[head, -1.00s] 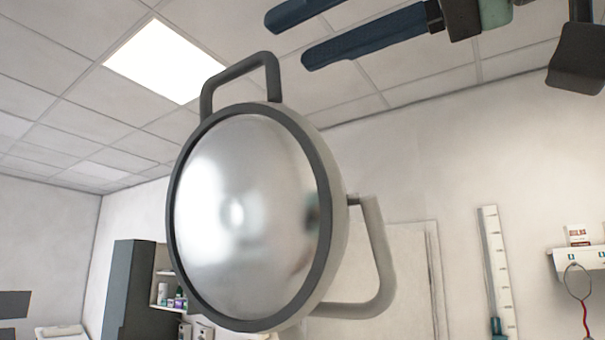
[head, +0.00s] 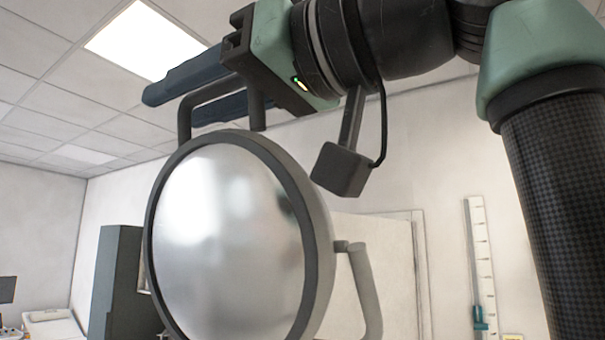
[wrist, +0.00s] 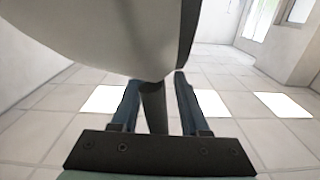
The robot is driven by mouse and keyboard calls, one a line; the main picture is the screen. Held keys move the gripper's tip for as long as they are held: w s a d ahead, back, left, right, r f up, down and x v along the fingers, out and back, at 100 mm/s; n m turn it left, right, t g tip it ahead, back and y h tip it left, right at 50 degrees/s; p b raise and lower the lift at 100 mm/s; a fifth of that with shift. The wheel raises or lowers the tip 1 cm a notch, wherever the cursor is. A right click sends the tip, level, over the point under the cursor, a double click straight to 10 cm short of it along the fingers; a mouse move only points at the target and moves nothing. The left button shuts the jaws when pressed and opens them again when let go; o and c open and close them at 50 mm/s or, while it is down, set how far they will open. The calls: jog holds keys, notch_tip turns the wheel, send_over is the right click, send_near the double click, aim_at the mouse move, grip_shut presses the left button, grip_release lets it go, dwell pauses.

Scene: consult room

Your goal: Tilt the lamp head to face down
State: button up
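The lamp head (head: 228,245) is a large round silver reflector with a dark rim, facing toward me in the head view. Its dark loop handle (head: 184,122) stands up from the top of the rim. My gripper (head: 172,103) is at the handle, with one blue finger on each side of it. In the wrist view the handle bar (wrist: 153,108) lies between the two fingers, with gaps visible on both sides. The gripper is open. The pale back of the lamp head (wrist: 115,35) fills the upper left there. Part of the handle is hidden behind a finger in the head view.
A grey bent support arm (head: 366,285) joins the lamp's right side. A dark cabinet (head: 118,280) stands at the back left. A white measuring scale (head: 480,255) hangs on the right wall. The space around the lamp's left side looks clear.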

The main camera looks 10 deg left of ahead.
grip_shut()
dwell(1.3)
